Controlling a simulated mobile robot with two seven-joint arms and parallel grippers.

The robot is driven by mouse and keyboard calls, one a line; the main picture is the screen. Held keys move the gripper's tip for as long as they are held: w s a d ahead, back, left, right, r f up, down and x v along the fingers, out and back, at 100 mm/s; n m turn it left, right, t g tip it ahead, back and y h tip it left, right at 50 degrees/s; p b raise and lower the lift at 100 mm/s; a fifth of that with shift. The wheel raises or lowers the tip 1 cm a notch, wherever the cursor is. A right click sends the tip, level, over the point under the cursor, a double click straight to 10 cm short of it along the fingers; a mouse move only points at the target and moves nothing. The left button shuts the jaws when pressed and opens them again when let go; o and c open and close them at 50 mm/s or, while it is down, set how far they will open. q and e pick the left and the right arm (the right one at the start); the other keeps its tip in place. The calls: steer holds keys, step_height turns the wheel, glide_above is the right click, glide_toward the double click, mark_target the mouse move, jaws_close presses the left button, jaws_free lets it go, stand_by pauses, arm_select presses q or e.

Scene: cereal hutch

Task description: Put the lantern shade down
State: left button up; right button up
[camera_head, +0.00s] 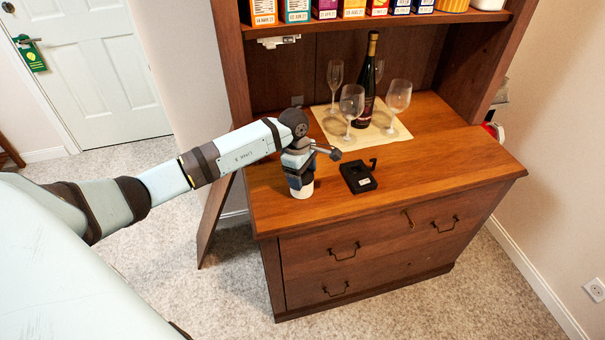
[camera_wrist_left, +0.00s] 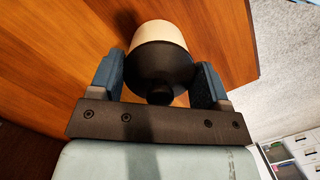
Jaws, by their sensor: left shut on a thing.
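The lantern shade shows in the left wrist view as a cream cylinder with a black tapered cap (camera_wrist_left: 160,65). My left gripper (camera_head: 300,178) points down over the left front of the hutch counter (camera_head: 440,160). Its two blue fingers are shut on the shade, one on each side of the black cap. In the head view only the pale lower end of the shade (camera_head: 302,191) shows below the fingers. It is upright and at or very close to the wood; I cannot tell if it touches. My right gripper is not in view.
A black device with a hook-like arm (camera_head: 358,177) sits just right of the shade. A dark bottle (camera_head: 367,95) and several wine glasses stand on a pale mat (camera_head: 392,136) behind. Boxes line the shelf above (camera_head: 390,18). The counter's right front is clear.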

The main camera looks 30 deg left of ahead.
arm_select(q)
steer(key=shift+f, duration=0.1)
steer(key=shift+f, duration=0.15)
steer(key=o, duration=0.8)
steer(key=shift+o, duration=0.6)
steer(key=shift+r, duration=0.2)
